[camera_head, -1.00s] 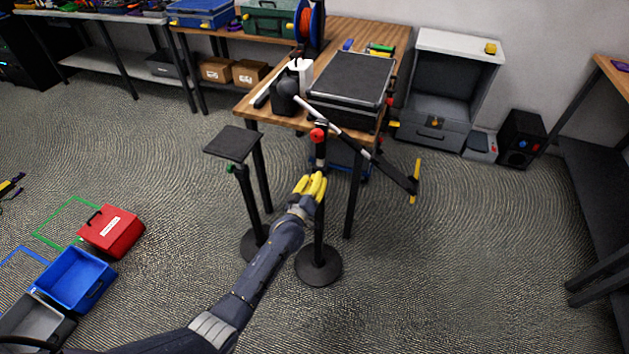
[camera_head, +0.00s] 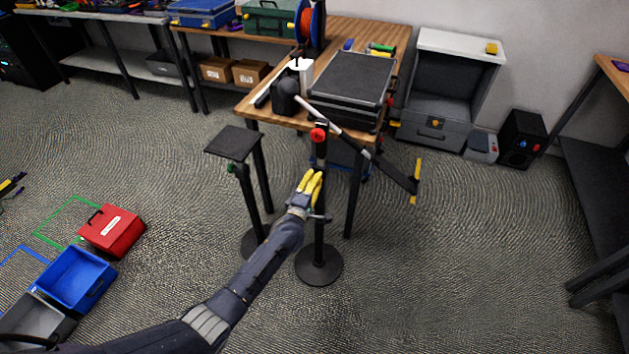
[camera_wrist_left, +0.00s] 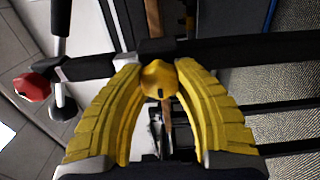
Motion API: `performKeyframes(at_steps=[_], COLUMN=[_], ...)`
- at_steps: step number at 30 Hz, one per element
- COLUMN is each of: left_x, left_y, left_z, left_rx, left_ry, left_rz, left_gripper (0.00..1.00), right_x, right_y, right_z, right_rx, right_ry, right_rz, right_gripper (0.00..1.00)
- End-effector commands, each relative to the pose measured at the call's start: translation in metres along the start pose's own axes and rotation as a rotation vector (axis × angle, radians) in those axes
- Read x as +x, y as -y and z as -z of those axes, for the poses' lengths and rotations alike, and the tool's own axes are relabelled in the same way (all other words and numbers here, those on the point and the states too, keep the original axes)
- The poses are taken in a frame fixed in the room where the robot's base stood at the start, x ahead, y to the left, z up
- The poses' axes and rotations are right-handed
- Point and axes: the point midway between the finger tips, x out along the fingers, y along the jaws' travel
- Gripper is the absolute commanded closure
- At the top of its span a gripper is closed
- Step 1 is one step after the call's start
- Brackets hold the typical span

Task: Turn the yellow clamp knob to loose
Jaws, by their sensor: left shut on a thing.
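The yellow clamp knob (camera_wrist_left: 159,79) sits on the black stand post (camera_wrist_left: 240,50) in the left wrist view. My left gripper (camera_wrist_left: 158,72) has yellow fingers, one on each side of the knob, and is shut on it at the fingertips. In the head view my left gripper (camera_head: 312,178) is at the middle of the upright post (camera_head: 320,232); there its fingers hide the knob. My right gripper is not in view.
A red knob (camera_head: 318,135) is higher on the same post, and a slanted boom (camera_head: 345,132) crosses its top. A second stand with a flat black plate (camera_head: 233,143) is to the left. The wooden table (camera_head: 262,105) is behind.

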Motion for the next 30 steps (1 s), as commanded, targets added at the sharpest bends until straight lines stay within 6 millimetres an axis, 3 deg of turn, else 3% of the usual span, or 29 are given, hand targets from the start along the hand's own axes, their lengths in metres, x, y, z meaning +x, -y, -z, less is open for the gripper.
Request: performKeyframes(at_steps=[12, 29, 30], left_x=[0.0017, 0.0016, 0.0016], left_y=[-0.0025, -0.002, -0.002], left_z=[0.0047, 0.0058, 0.0058], left_rx=[-0.179, -0.208, -0.208], left_ry=[-0.006, -0.008, -0.008], left_rz=[-0.006, -0.006, -0.006], left_gripper=[1.0, 1.0, 0.69], right_x=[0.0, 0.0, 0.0], right_y=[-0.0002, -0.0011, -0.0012], right_z=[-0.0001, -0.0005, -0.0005], right_rx=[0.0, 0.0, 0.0], right_ry=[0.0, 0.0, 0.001], right_rz=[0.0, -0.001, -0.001], right_gripper=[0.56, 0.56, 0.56])
